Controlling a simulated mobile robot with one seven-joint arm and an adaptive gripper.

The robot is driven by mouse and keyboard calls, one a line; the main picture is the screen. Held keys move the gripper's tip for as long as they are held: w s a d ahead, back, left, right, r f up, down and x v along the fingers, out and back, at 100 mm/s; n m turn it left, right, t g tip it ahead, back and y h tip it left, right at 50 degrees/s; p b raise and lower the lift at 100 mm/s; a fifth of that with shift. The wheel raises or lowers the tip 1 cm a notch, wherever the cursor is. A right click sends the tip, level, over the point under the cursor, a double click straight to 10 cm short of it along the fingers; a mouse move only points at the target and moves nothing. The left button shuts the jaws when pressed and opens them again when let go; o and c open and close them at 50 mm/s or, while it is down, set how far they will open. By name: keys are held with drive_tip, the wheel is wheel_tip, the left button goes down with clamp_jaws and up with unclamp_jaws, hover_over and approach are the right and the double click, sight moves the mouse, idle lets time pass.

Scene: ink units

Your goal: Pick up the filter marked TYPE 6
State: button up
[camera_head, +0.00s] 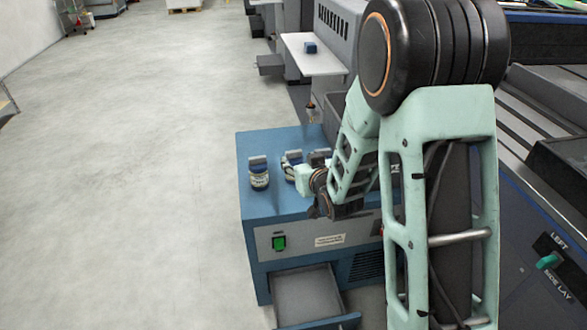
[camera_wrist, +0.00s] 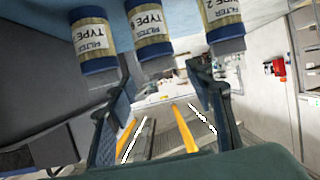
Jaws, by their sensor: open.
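Three filters with dark blue ends and cream labels show along the top of the wrist view. The middle filter (camera_wrist: 151,38) reads TYPE with a digit that looks like 6 or 8. The right filter (camera_wrist: 223,28) reads TYPE 2. The left filter (camera_wrist: 92,40) reads TYPE, its digit unclear. My gripper (camera_wrist: 163,80) is open and empty, its fingers spread either side of the middle filter's near end, with no clear contact.
The cabinet front has a green switch (camera_head: 279,243) and an open drawer (camera_head: 303,296) below. Grey machinery (camera_head: 540,120) lies to the right. A pale shelf with a small blue box (camera_head: 311,47) is behind. The floor at left is clear.

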sight(295, 155)
drive_tip(key=b+x, duration=0.1)
drive_tip(key=x, duration=0.4)
drive_tip(key=shift+w+d+f, duration=0.1)
drive_tip(key=shift+w+f, duration=0.15)
drive_tip(key=shift+w, duration=0.15)
drive_tip(key=c, duration=1.2)
drive_tip(key=shift+r, duration=0.1)
clamp_jaws()
drive_tip(key=shift+r, duration=0.1)
